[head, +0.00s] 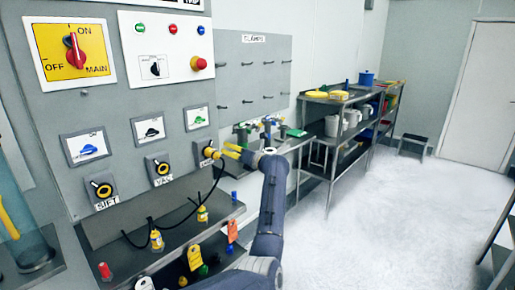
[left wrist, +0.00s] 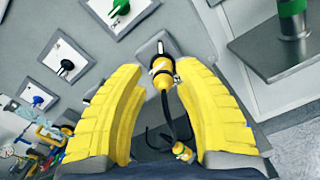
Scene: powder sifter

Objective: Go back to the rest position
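My left gripper (head: 235,150) reaches up to the wall panel, close to the socket labelled LAMP (head: 206,153). In the left wrist view its yellow ribbed fingers (left wrist: 160,100) are spread wide. A yellow plug (left wrist: 162,76) with a black cable stands at a socket between and beyond the fingers, and I see a gap on both sides of it. My right gripper is in neither view.
Sockets labelled SIFT (head: 102,189) and VAC (head: 160,169) sit left on the panel. Below, yellow plugs (head: 156,240) and tags hang by a dark shelf (head: 130,262). A clamp board (head: 253,80) and a steel rack (head: 318,140) stand to the right. The floor at right is open.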

